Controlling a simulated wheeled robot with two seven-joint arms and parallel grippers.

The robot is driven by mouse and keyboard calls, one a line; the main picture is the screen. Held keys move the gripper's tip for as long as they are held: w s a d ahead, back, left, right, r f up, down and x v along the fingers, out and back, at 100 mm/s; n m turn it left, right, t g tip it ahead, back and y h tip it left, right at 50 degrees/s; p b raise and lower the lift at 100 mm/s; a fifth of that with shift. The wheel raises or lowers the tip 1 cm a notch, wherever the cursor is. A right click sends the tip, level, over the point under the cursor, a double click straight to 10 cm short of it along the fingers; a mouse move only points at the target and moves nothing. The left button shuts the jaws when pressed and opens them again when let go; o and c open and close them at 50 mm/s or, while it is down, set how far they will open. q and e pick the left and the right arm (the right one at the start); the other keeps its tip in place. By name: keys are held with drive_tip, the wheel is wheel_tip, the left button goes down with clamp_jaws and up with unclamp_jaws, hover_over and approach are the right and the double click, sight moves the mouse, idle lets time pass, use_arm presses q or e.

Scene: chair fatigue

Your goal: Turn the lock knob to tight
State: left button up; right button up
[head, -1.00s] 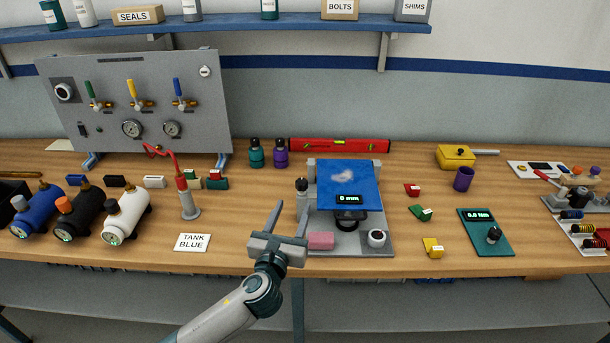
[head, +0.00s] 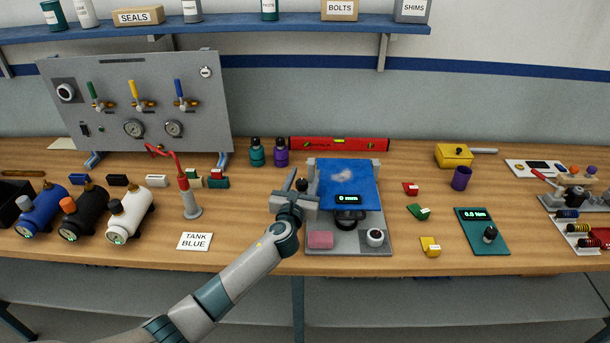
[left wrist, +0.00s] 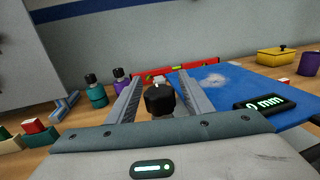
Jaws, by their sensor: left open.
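A black lock knob (head: 302,184) with a white mark stands on a post at the left of the grey test fixture (head: 384,215). In the left wrist view the knob (left wrist: 159,101) sits between the two fingers, with no clear contact visible. My left gripper (head: 298,182) is open and reaches in from the front, hiding the post and part of the knob in the head view. The fixture carries a blue panel (head: 345,180) with a pale worn patch and a display reading 0 mm (head: 347,199). My right gripper is not in view.
A pink block (head: 320,240) and a round dial (head: 375,237) sit on the fixture's front. Teal and purple bottles (head: 281,153) and a red level (head: 340,144) stand behind. Small colored blocks lie right.

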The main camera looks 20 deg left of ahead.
use_arm(q)
drive_tip(key=shift+w, duration=0.3)
drive_tip(key=c, duration=1.1)
drive_tip(key=shift+o, duration=0.2)
